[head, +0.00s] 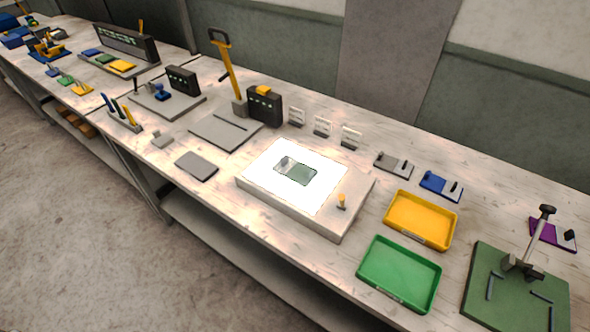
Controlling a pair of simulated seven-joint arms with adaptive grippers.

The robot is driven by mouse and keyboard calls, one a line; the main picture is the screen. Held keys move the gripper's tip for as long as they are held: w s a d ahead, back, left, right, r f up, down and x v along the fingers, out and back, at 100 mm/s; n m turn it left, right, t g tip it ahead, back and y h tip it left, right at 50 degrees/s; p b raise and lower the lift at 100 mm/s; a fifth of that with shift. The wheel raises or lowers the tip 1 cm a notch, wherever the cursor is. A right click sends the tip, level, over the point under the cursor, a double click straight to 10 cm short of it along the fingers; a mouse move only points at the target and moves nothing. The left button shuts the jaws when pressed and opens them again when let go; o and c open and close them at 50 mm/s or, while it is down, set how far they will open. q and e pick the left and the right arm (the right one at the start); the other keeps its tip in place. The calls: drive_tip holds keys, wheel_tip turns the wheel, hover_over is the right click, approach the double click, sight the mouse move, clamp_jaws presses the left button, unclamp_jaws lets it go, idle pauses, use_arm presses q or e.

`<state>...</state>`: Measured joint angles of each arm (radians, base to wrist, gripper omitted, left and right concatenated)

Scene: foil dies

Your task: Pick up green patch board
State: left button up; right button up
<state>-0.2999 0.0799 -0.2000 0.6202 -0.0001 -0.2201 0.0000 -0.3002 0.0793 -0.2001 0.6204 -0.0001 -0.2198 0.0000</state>
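Neither of my grippers is in view. I cannot tell for certain which piece is the green patch board. A dull green rectangular piece (302,175) lies flat on the bright white panel of the light box (289,222), with a small pale grey piece (283,163) at its left end. A small green piece (104,59) lies between a blue piece (92,51) and a yellow piece (122,66) at the far left. Another small green piece (66,80) lies nearer the bench's front edge.
A yellow tray (420,220) and a green tray (399,273) stand right of the light box. A green base with a post (478,309) is at the far right. A yellow-handled lever press (228,75) stands behind. Bare bench shows along the front edge.

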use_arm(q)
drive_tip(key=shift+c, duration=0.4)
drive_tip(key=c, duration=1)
